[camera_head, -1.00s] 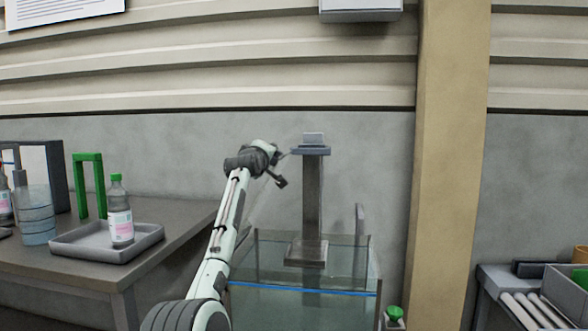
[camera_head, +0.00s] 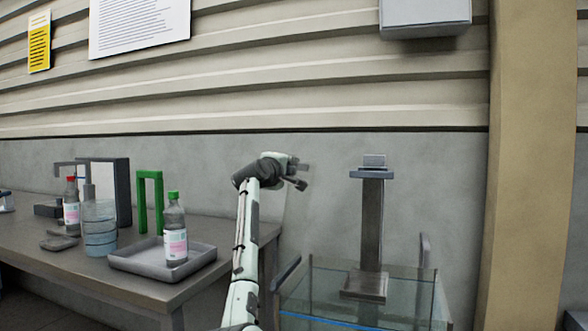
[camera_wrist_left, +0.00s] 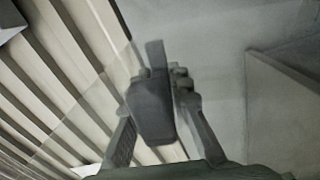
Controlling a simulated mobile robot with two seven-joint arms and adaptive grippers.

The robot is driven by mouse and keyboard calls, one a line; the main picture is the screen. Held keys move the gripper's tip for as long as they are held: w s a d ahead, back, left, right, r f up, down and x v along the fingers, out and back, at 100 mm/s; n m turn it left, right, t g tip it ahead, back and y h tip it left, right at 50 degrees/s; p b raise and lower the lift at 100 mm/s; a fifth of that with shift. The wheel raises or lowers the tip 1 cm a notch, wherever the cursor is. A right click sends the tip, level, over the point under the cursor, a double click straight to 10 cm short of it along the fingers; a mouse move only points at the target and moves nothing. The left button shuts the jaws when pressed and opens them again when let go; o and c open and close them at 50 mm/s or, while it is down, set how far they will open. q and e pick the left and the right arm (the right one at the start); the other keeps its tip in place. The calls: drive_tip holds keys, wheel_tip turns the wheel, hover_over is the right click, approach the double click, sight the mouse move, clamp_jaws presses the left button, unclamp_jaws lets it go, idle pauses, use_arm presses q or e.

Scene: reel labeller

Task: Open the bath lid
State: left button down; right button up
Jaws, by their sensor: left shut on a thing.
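The bath is a clear glass tank (camera_head: 428,300) with a blue line, low right of centre in the head view. Its top looks uncovered. My left gripper (camera_head: 297,175) is up and to the left of the tank, level with the top of the post. In the left wrist view its fingers (camera_wrist_left: 158,85) are shut on a dark grey handle (camera_wrist_left: 150,108). A faint see-through pane (camera_wrist_left: 85,95), seemingly the bath lid, spreads from the handle there. In the head view the lid is barely visible, and its exact tilt is hard to tell. My right gripper is out of view.
A grey post (camera_head: 371,225) with a flat top stands at the tank. Left is a table (camera_head: 225,262) with a tray (camera_head: 140,262), a bottle (camera_head: 175,235), a green frame (camera_head: 141,205) and a beaker (camera_head: 100,240). A wall is behind.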

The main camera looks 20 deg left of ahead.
use_arm(q)
drive_tip(key=shift+r, duration=0.2)
drive_tip(key=c, duration=1.4)
unclamp_jaws()
drive_tip(key=shift+f, duration=0.15)
drive_tip(key=s, duration=1.2)
